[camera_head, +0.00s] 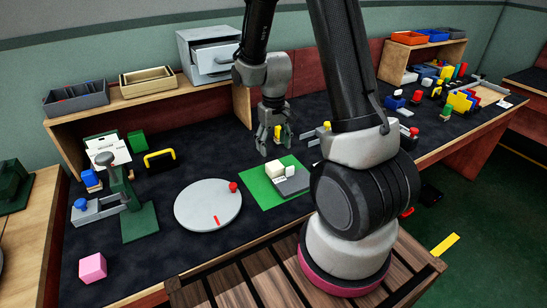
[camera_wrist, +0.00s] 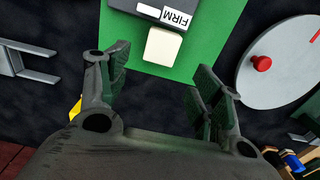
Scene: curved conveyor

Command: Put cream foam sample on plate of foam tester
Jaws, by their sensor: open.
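The cream foam sample (camera_head: 275,168) is a small block on a green mat (camera_head: 257,190), touching or close beside a dark grey block (camera_head: 293,184). In the wrist view the cream sample (camera_wrist: 163,46) lies ahead of the fingers, beside the grey block's "FIRM" label (camera_wrist: 160,14). My gripper (camera_head: 273,147) is open and empty above the table, just behind the mat. In the wrist view my gripper (camera_wrist: 160,75) has its fingers spread wider than the sample. A green stand with a grey rounded top (camera_head: 117,175) at left may be the foam tester; its plate is unclear.
A grey disc (camera_head: 205,208) with a red knob lies left of the mat. A pink cube (camera_head: 92,268) sits front left. A yellow-black handle (camera_head: 160,158) and a grey drawer box (camera_head: 208,52) are farther back. My arm hides part of the table's right side.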

